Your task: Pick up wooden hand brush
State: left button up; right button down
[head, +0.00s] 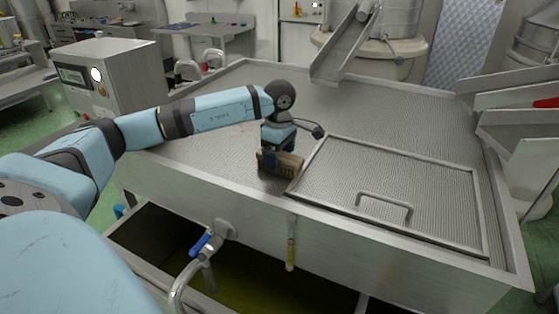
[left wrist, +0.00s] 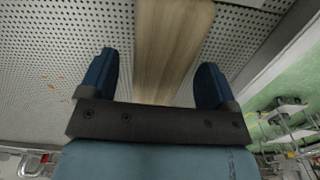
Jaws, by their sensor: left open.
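The wooden hand brush (head: 284,164) lies on the perforated metal table top, near its front edge. In the left wrist view the brush's plain wooden top (left wrist: 173,45) runs between my fingers. My left gripper (head: 278,150) is right over the brush and points down at it. In the left wrist view the left gripper's two blue fingers (left wrist: 155,82) are open, one on each side of the wood, with gaps showing beside it. The fingertips are partly hidden in the head view. My right gripper is not in view.
The perforated table (head: 235,110) is mostly bare. A framed hatch with a raised handle (head: 385,205) lies just right of the brush. A metal chute (head: 340,50) comes down at the back. A blue-handled tap (head: 203,243) is below the front edge.

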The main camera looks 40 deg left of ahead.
aim_at(280, 154)
pick_arm(q)
jog(key=shift+f, duration=0.5)
jog(key=shift+c, duration=0.2)
jog(key=c, duration=1)
jog(key=shift+r, duration=0.2)
notch_tip(280, 154, up, 20)
jog(key=shift+f, duration=0.15)
